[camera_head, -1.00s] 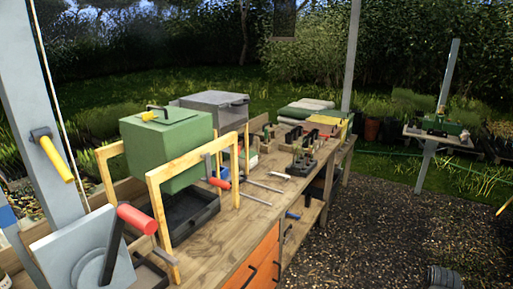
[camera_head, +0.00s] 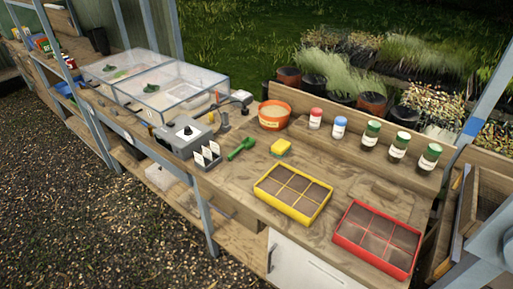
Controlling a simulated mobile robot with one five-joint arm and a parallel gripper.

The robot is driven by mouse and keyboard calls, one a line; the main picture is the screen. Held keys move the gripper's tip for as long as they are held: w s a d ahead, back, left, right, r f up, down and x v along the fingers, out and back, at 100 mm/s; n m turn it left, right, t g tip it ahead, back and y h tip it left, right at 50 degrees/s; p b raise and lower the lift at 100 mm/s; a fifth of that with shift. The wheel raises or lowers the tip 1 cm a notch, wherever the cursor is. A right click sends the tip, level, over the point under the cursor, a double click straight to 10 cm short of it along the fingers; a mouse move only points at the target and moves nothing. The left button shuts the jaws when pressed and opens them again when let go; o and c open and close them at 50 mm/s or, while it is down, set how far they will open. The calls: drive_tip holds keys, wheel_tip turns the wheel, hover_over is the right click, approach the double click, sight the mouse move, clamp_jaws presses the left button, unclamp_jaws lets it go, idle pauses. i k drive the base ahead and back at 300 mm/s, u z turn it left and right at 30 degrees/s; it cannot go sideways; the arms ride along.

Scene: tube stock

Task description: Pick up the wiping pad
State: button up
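A small yellow block with a green underside, which looks like the wiping pad (camera_head: 281,147), lies on the wooden bench (camera_head: 235,185). It sits behind the yellow seed tray (camera_head: 292,194) and to the right of a green hand tool (camera_head: 241,149). Its top and near sides are in plain view and nothing covers it. My gripper is not in view.
An orange tub (camera_head: 273,115) stands behind the pad. Several lidded jars (camera_head: 371,135) line the back edge. A red tray (camera_head: 377,238) is at the front right. A grey box (camera_head: 184,136) and clear-covered trays (camera_head: 158,85) stand left. Gravel ground (camera_head: 90,210) is open.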

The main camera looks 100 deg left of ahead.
sight(281, 147)
drive_tip(key=u, duration=4.55)
drive_tip(key=i, duration=1.65)
drive_tip(key=z, duration=0.05)
